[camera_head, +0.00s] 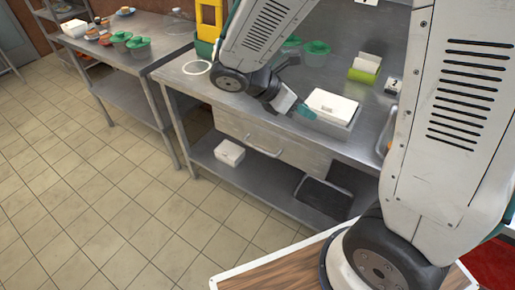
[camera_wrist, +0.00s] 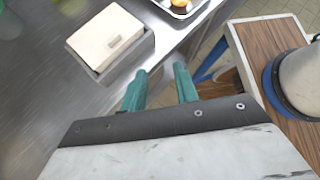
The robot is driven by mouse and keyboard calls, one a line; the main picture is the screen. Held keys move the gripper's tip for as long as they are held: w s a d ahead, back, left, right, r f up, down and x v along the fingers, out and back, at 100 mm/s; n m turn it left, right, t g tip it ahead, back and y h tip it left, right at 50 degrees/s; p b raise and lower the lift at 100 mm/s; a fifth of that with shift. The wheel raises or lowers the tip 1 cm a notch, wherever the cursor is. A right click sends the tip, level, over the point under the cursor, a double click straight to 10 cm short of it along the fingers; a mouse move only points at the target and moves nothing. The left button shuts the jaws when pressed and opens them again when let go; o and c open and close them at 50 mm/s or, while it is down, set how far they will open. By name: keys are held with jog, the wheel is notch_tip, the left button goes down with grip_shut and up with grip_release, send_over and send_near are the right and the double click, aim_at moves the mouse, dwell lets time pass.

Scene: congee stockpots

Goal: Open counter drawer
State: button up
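The counter drawer (camera_head: 285,151) has a pale grey front with a curved bar handle (camera_head: 262,149) and sits under the top of the steel counter (camera_head: 225,100). Its front looks flush with the counter, so it appears closed. My gripper (camera_head: 306,112) is above the counter top near its front edge, higher than the handle and to its right. In the wrist view, the two teal fingers of my gripper (camera_wrist: 160,85) are apart with nothing between them. The drawer front and handle cannot be made out in the wrist view.
A white-lidded box (camera_head: 331,106) stands on the counter close to my gripper and also shows in the wrist view (camera_wrist: 108,36). A green holder (camera_head: 365,69) and a yellow stand (camera_head: 209,20) are behind. A white box (camera_head: 229,152) sits on the lower shelf. The tiled floor in front is clear.

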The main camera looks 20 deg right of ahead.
jog(key=w+a+f+n+t+h, duration=0.5)
jog(key=w+f+n, duration=0.3)
jog(key=f+n, duration=0.4)
jog(key=n+t+y, duration=0.2)
jog(key=n+t, duration=0.4)
jog(key=n, duration=0.7)
send_near(257, 149)
jog(key=r+x, duration=0.1)
jog(key=x, duration=0.6)
jog(key=f+x, duration=0.1)
jog(key=x, duration=0.3)
jog(key=shift+a+f, duration=0.1)
jog(key=shift+a, duration=0.1)
jog(key=shift+s, duration=0.1)
grip_shut()
